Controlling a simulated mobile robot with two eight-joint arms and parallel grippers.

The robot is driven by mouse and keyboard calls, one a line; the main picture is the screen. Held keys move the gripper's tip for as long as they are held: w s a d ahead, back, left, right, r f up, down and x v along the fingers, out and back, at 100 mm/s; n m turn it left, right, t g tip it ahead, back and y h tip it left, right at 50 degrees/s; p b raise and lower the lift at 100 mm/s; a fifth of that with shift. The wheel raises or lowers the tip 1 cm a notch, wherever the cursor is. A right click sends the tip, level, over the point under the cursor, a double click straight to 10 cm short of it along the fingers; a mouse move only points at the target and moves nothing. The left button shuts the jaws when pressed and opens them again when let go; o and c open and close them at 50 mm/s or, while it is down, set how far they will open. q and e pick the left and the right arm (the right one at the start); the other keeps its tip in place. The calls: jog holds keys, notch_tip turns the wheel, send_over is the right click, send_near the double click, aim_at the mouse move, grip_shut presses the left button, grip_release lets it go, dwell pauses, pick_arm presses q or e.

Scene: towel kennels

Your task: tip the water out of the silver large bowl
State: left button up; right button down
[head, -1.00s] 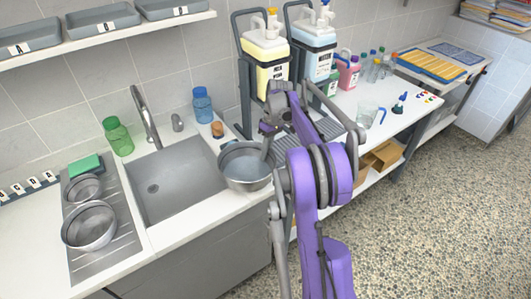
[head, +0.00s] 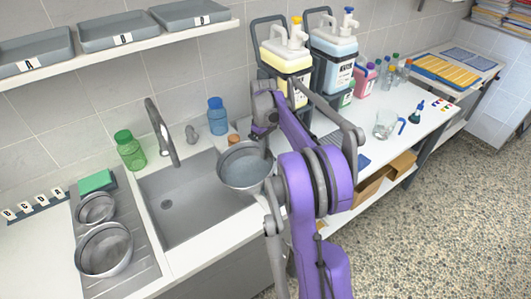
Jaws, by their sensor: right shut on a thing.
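The silver large bowl (head: 232,182) is in the head view, in front of the sink's right rim and partly over the basin. It looks about level, with grey-blue water (head: 244,166) inside. My right gripper (head: 265,143) is shut on the bowl's back right rim; my purple arm hides part of that side. The grey sink (head: 190,205) has an empty-looking basin with a drain at the left. My left gripper is not in view.
Two more metal bowls, a larger (head: 104,250) and a smaller (head: 97,208), sit on the drainboard at left. A tap (head: 160,130) arches behind the basin. Green (head: 130,151) and blue (head: 217,117) bottles stand behind. Large pump dispensers (head: 287,65) stand to the right.

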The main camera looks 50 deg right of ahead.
jog(key=r+h, duration=0.2)
jog(key=a+r+g+h, duration=0.1)
jog(key=shift+w+a+r+h, duration=0.1)
jog(key=shift+w+r+h, duration=0.05)
jog(key=shift+w+h, duration=0.2)
jog(key=shift+a+r+h, duration=0.2)
jog(key=shift+r+h, duration=0.1)
jog(key=shift+h, duration=0.25)
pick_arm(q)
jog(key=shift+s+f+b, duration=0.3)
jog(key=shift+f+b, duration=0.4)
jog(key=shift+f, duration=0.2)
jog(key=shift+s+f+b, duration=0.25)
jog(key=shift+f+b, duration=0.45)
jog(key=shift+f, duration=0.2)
pick_arm(e)
jog(key=w+a+r+g+h, duration=0.2)
jog(key=a+r+h, duration=0.5)
jog(key=a+h, duration=0.3)
jog(key=shift+w+a+r+m+g, duration=0.15)
jog(key=shift+w+a+m+g, duration=0.2)
jog(key=shift+a, duration=0.55)
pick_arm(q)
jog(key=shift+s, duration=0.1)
